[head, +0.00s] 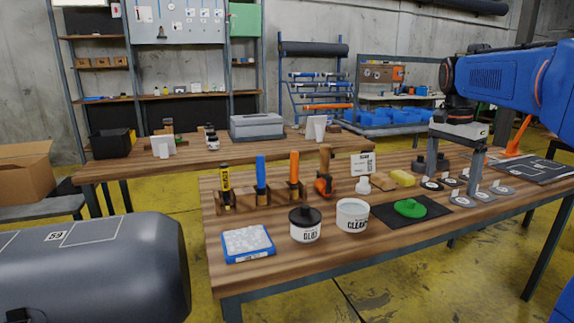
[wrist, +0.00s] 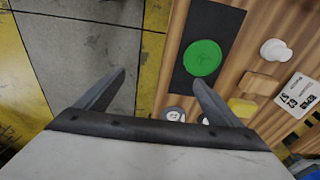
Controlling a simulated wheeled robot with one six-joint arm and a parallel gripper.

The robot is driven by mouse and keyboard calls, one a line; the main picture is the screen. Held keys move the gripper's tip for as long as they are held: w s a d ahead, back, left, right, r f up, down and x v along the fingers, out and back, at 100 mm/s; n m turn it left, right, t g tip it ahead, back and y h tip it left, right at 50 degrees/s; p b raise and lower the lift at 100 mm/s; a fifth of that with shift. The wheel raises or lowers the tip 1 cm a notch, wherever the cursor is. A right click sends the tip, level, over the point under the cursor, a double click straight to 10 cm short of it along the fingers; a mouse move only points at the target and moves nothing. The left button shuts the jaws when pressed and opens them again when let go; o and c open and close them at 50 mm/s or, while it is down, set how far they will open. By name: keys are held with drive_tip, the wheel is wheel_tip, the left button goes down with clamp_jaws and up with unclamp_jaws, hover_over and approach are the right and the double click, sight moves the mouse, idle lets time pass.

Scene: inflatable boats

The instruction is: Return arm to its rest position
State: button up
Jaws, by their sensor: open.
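My blue arm (head: 505,80) reaches in from the right in the head view. My gripper (head: 455,160) points down over the right part of the wooden workbench (head: 240,270). Its two fingers stand apart with nothing between them, and in the wrist view the open gripper (wrist: 158,90) hangs over the table edge and floor. In the head view the fingers come down close to several round discs (head: 463,201); whether they touch any is unclear. A green lid-like disc (head: 409,208) lies on a black mat (head: 385,213), left of my gripper.
A white tub (head: 352,216), a black-lidded glue jar (head: 305,225) and a blue tray (head: 248,243) stand along the front. A wooden rack (head: 240,202) holds upright tools. A yellow sponge-like block (head: 403,178) lies behind the mat. A grey inflatable tube (head: 95,265) is at lower left.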

drive_tip(key=s+a+f+n+t, duration=0.1)
drive_tip(key=s+a+f+n, duration=0.3)
drive_tip(key=s, duration=0.5)
drive_tip(key=s+a+f+n+t, duration=0.1)
drive_tip(key=s+a+f+n, duration=0.4)
drive_tip(key=s+f, duration=0.4)
drive_tip(key=s+a+f+n+t+y, duration=0.1)
drive_tip(key=s+a+f+n+t, duration=0.1)
drive_tip(key=s+a+f+n, duration=0.2)
drive_tip(key=s+f, duration=0.3)
drive_tip(key=s, duration=0.4)
drive_tip(key=shift+a+f+n, duration=0.2)
drive_tip(key=shift+a+n, duration=0.1)
drive_tip(key=shift+a, duration=0.05)
